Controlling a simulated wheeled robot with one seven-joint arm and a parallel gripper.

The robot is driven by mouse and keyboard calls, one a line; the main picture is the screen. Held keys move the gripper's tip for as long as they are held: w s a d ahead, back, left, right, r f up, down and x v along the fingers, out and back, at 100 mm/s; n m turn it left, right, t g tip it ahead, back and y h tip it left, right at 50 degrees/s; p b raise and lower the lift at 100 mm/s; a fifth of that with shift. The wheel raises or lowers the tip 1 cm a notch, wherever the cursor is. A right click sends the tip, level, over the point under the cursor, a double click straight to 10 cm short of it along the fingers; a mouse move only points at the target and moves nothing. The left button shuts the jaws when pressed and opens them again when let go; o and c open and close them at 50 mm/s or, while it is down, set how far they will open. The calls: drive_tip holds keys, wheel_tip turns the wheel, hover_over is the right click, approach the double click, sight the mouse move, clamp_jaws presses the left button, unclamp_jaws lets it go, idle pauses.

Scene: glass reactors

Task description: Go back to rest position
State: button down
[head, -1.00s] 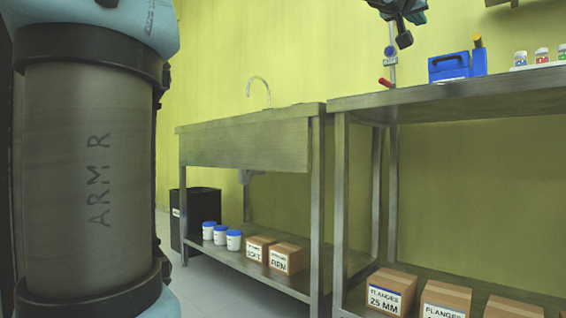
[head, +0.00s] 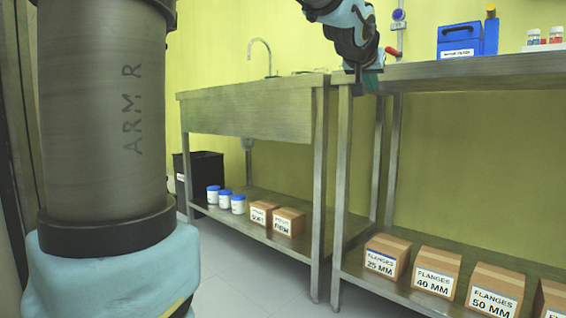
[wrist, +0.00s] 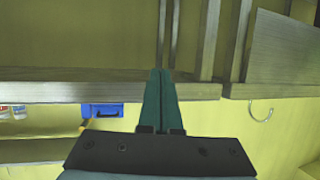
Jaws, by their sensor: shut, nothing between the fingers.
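My gripper (head: 366,82) shows in the head view at the upper middle, in front of the edge of the right steel bench (head: 440,76). In the wrist view my gripper (wrist: 159,75) has its two green fingers pressed together with nothing between them. The fingers appear over the bench edge in that view. My arm, marked ARM R, fills the left of the head view.
A steel sink bench (head: 250,112) with a tap (head: 262,55) stands left of the right bench. A blue case (head: 461,40) and small bottles (head: 545,38) stand on the right bench. Boxes labelled FLANGES (head: 437,272) line its lower shelf. Floor (head: 250,275) in front is clear.

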drive_tip(key=s+a+f+n+g+y+p, duration=0.3)
drive_tip(key=a+f+g+y+p, duration=0.3)
drive_tip(key=a+f, duration=1.15)
drive_tip(key=s+a+f+n+g+p, duration=0.1)
drive_tip(key=s+a+f+g+p, duration=0.1)
drive_tip(key=s+a+f+p, duration=0.45)
drive_tip(key=s+a+f+n+g+p, duration=0.1)
drive_tip(key=s+a+f+g, duration=0.25)
drive_tip(key=s, duration=0.65)
wheel_tip(320, 180, up, 38)
drive_tip(key=w+p, duration=0.1)
drive_tip(key=p, duration=3.6)
drive_tip(key=shift+a+f+t+y, duration=0.2)
drive_tip(key=shift+a+t+y, duration=0.1)
drive_tip(key=shift+t+y, duration=0.15)
drive_tip(key=shift+w, duration=0.1)
